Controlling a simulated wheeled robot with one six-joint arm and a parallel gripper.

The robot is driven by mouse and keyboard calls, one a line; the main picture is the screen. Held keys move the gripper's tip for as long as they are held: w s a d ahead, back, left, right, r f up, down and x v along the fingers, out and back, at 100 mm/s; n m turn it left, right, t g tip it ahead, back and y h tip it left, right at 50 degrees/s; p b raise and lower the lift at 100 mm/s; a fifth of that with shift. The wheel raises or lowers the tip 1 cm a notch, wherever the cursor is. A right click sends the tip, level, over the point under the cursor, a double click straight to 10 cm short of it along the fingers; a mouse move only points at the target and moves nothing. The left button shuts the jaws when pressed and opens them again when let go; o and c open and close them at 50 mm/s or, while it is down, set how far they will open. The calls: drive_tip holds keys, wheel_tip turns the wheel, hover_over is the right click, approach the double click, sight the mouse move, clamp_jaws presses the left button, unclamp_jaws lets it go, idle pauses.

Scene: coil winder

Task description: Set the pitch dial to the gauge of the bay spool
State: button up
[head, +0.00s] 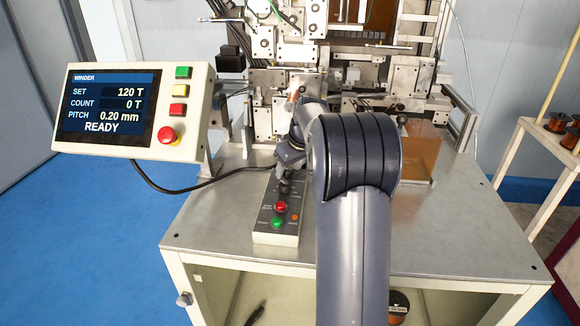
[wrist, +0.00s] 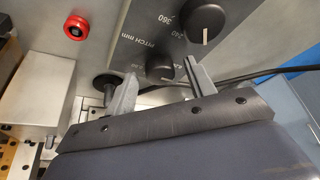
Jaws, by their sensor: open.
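The pitch dial (wrist: 160,67) is a small dark knob on a dark panel marked "PITCH mm" in the wrist view. My gripper (wrist: 162,72) is open, with one finger on each side of the dial in the picture. I cannot tell whether either finger touches it. In the head view the dial is hidden by my arm. The winder display (head: 108,108) reads SET 120 T, COUNT 0 T, PITCH 0.20 mm, READY. A copper-coloured spool (head: 398,303) with a pale label sits in the bay below the table; its gauge is too small to read.
A second knob (wrist: 205,22), with 240 and 360 marks, sits beside the dial. A red button (wrist: 76,27) is at upper left. The button box (head: 277,212) lies on the table (head: 215,220) by my arm. More spools (head: 557,122) stand on the right rack. A black cable (head: 180,190) crosses the tabletop.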

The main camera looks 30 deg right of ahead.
drive_tip(key=shift+c, duration=0.4)
drive_tip(key=c, duration=0.9)
drive_tip(key=shift+m, duration=0.3)
drive_tip(key=m, duration=0.1)
drive_tip(key=m+h+p, duration=0.1)
drive_tip(key=m, duration=0.1)
drive_tip(key=shift+a+m+h, duration=0.25)
drive_tip(key=shift+m+h, duration=0.05)
drive_tip(key=m, duration=0.2)
drive_tip(key=m+h, duration=0.1)
drive_tip(key=m, duration=0.1)
drive_tip(key=shift+a+g+h+p, duration=0.15)
drive_tip(key=shift+g+h+p, duration=0.15)
drive_tip(key=shift+p, duration=0.1)
drive_tip(key=m, duration=0.2)
drive_tip(key=m+g+h, duration=0.1)
drive_tip(key=m, duration=0.2)
drive_tip(key=shift+w+a, duration=0.1)
drive_tip(key=shift+w, duration=0.1)
drive_tip(key=shift+w+m+g+h+p, duration=0.1)
drive_tip(key=shift+m+g+h+p, duration=0.3)
drive_tip(key=shift+m, duration=0.75)
drive_tip(key=shift+w+m+g+h+p, duration=0.1)
drive_tip(key=shift+m+g, duration=0.5)
drive_tip(key=shift+m, duration=0.55)
